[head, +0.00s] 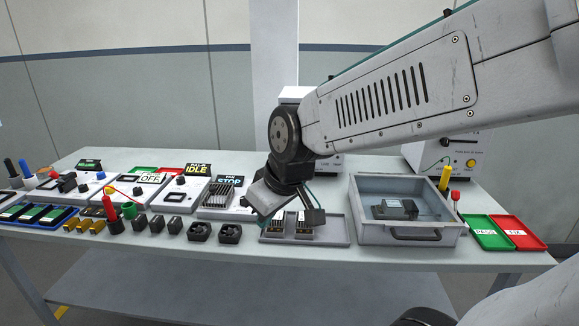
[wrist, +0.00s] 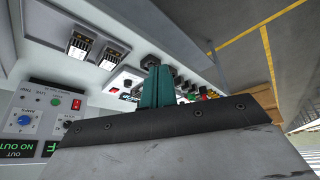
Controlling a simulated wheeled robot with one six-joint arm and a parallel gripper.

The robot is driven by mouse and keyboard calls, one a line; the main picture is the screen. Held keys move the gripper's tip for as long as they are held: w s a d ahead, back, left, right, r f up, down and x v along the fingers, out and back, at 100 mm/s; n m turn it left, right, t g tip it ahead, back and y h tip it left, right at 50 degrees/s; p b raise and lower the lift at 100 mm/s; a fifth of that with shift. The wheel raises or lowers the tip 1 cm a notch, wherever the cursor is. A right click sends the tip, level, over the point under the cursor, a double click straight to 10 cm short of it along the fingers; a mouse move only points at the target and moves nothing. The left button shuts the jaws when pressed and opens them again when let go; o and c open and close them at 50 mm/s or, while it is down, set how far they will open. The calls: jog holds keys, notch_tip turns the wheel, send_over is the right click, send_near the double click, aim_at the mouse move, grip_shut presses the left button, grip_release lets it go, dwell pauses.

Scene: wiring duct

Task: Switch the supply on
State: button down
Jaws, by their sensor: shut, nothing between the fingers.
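The supply (wrist: 42,95) fills the left of the wrist view, its light grey front panel tilted. It has a red switch (wrist: 77,104), a green round button or lamp (wrist: 57,101), a blue knob (wrist: 24,120) and dark displays with green text, one reading "NO OUT" (wrist: 20,149). I cannot tell the switch's position. In the head view a white housing (head: 296,93) behind my arm is mostly hidden; it may be this supply. My gripper (head: 312,214) is low over the table in the head view. Its teal fingers (wrist: 158,86) are shut and empty, apart from the panel.
A shallow grey tray (head: 335,238) with small parts lies below my gripper. A grey open bin (head: 370,232) with a dark part stands to its right, then green (head: 487,238) and red (head: 518,238) trays. Modules, fans and connectors crowd the table's left side.

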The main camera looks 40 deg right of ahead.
jog(key=w+d+f+n+t+h, duration=0.2)
jog(key=w+d+f+t, duration=0.1)
jog(key=w, duration=0.6)
jog(key=w+d+f+n+t+h, duration=0.1)
jog(key=w+d+f+t, duration=0.15)
jog(key=w, duration=0.65)
jog(key=w+d+f+n+h, duration=0.1)
jog(key=d+f+h, duration=0.1)
jog(key=d, duration=0.2)
jog(key=w+d+f+n+t+h, duration=0.1)
jog(key=d+f+h, duration=0.1)
jog(key=d+h, duration=0.1)
jog(key=w+d+f+n+t+h, duration=0.1)
jog(key=d+f+h, duration=0.1)
jog(key=d, duration=0.2)
jog(key=shift+w+d+h, duration=0.15)
jog(key=shift+d+h, duration=0.15)
jog(key=shift+h, duration=0.1)
jog(key=shift+d+f+n+h, duration=0.15)
jog(key=shift+d+n+h, duration=0.25)
